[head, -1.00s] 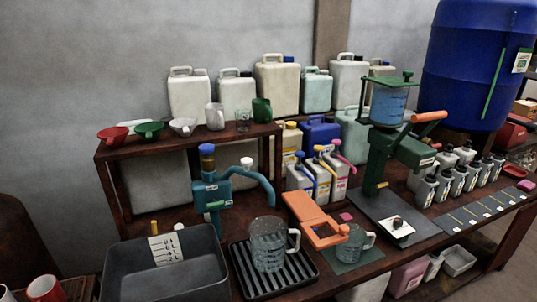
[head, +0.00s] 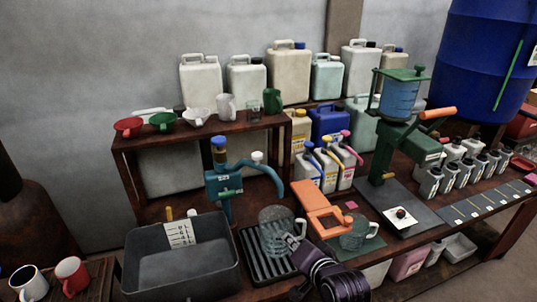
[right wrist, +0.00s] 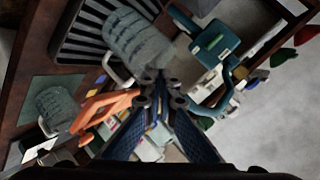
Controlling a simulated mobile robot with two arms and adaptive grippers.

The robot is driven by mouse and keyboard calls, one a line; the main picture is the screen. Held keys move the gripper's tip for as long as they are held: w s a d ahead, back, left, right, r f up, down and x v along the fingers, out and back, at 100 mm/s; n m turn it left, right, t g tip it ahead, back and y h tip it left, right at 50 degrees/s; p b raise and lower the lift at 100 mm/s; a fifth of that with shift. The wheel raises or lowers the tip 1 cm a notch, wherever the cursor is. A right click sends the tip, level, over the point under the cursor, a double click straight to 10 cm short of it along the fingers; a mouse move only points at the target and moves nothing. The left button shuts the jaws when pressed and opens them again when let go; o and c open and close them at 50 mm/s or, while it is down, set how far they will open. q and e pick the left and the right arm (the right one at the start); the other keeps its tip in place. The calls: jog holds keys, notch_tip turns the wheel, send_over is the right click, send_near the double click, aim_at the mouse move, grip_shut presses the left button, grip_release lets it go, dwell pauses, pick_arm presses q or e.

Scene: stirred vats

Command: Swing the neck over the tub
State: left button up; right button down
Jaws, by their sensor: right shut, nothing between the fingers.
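The teal pump (head: 224,186) with a blue cap stands behind the tub and drip tray. Its curved neck (head: 262,166) points right, its tip bending down above the large clear jug, not over the tub. The dark grey tub (head: 180,279) is left of the drip tray, with a white scale card inside. My right gripper (head: 294,240) is shut and empty, in front of the large jug and below the neck's tip, apart from the neck. In the right wrist view the shut fingers (right wrist: 152,76) show before the teal pump (right wrist: 213,47). My left gripper is out of view.
The large ribbed jug (head: 272,228) stands on the black slatted tray (head: 254,255). An orange stand (head: 323,215) and a smaller jug (head: 354,234) are to the right. A wooden shelf (head: 185,140) with scoops stands behind the pump. The space above the tub looks clear.

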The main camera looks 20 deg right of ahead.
jog(key=w+d+r+m+t, duration=0.1)
jog(key=w+r+m+t, duration=0.1)
jog(key=w+r+m, duration=0.2)
jog(key=w+d+r+m+t+h, duration=0.1)
jog(key=w+d+r+m+t, duration=0.1)
jog(key=w+r, duration=0.4)
notch_tip(320, 180, up, 5)
jog(key=m+t, duration=0.1)
jog(key=m, duration=0.1)
jog(key=shift+w+d+f+m, duration=0.15)
jog(key=shift+w+d+m, duration=0.05)
jog(key=shift+w+m, duration=0.1)
jog(key=shift+s, duration=0.1)
jog(key=w+a+p, duration=0.1)
jog(key=w, duration=0.2)
jog(key=w+a+p, duration=0.1)
jog(key=w+p, duration=0.1)
jog(key=w+a+p, duration=0.1)
jog(key=w, duration=0.2)
jog(key=shift+w+a, duration=0.3)
jog(key=shift+w, duration=0.05)
jog(key=shift+w+d+f, duration=0.1)
